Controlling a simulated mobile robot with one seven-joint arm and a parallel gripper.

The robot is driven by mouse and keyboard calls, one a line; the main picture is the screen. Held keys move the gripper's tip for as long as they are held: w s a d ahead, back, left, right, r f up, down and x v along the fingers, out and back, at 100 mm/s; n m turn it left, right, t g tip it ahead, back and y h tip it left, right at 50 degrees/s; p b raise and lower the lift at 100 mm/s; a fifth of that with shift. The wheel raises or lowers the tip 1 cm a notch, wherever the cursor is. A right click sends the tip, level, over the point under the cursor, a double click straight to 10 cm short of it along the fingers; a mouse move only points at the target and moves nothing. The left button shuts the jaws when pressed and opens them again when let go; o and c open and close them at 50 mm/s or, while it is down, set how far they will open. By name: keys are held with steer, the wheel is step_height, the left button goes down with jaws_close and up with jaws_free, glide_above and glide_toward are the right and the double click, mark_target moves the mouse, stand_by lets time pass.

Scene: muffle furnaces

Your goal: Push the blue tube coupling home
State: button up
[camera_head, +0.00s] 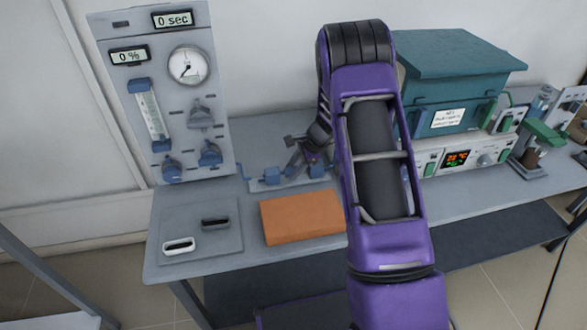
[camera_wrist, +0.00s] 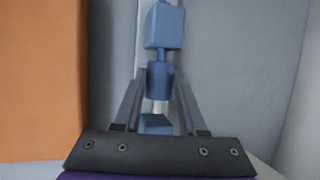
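The blue tube coupling (camera_wrist: 160,80) is a short blue cylinder in the middle of the wrist view. My gripper (camera_wrist: 160,85) has one finger on each side of it, and both fingertips appear to touch its sides. A blue block (camera_wrist: 164,27) stands in line beyond the coupling. A pale tube (camera_wrist: 160,107) shows between the coupling and a nearer blue block (camera_wrist: 155,124). In the head view my gripper (camera_head: 303,155) is low over the rail fixture (camera_head: 262,184) at the back of the bench. There the coupling is too small and covered to make out surely.
An orange block (camera_head: 300,216) lies in front of the fixture. A grey plate (camera_head: 185,222) with a white-rimmed and a dark oval piece is at the left. A grey gauge panel (camera_head: 185,130) stands behind, and a teal furnace (camera_head: 440,90) to the right.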

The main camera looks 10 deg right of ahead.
jaws_close()
stand_by(1.0)
